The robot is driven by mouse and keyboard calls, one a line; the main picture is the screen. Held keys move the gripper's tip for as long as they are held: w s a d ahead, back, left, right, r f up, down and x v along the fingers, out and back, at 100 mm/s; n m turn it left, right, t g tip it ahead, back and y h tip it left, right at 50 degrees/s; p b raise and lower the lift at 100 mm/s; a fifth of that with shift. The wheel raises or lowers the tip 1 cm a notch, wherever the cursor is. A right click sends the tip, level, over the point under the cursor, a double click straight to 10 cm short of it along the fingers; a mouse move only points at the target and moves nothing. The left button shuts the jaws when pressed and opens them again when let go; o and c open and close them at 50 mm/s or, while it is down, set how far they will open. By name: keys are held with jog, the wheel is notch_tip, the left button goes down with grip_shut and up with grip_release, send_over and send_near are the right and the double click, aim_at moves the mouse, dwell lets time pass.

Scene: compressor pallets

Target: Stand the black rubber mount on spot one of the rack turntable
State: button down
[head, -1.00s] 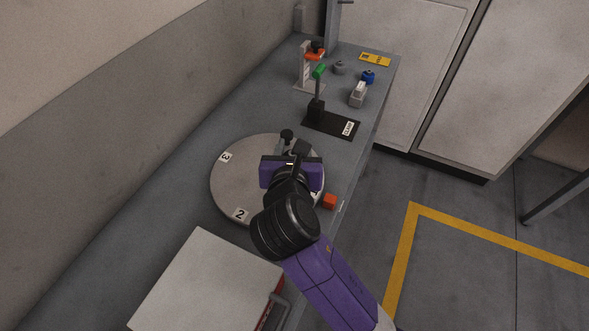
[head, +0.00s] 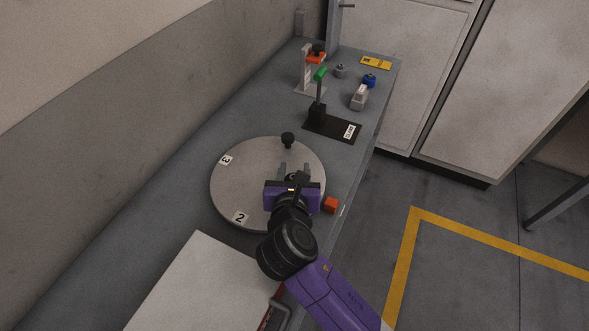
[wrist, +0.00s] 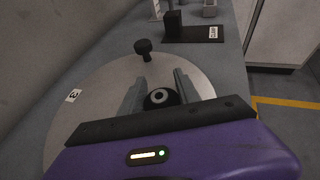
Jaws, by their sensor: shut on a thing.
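The grey round turntable (head: 250,185) lies on the bench, with label 3 (head: 226,160) at its upper left and label 2 (head: 240,217) at its lower left. No label for spot one shows. My gripper (head: 295,168) is over the right part of the turntable. It is shut on the black rubber mount (wrist: 160,98), a round black piece with a light-ringed centre between the two grey fingers in the wrist view. The gripper body hides the mount's lower side, so I cannot tell whether it touches the disc.
A black knob (head: 288,139) stands at the turntable's far edge. An orange block (head: 330,204) sits by its right rim. Beyond are a black plate with a post (head: 330,124), a stand (head: 306,76) and small parts. A white-topped box (head: 205,285) is at the near side.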

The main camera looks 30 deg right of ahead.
jog(key=c, duration=0.9)
grip_release()
jog(key=shift+o, duration=0.2)
jog(key=shift+r, duration=0.2)
jog(key=v, duration=1.2)
jog(key=shift+f, duration=0.1)
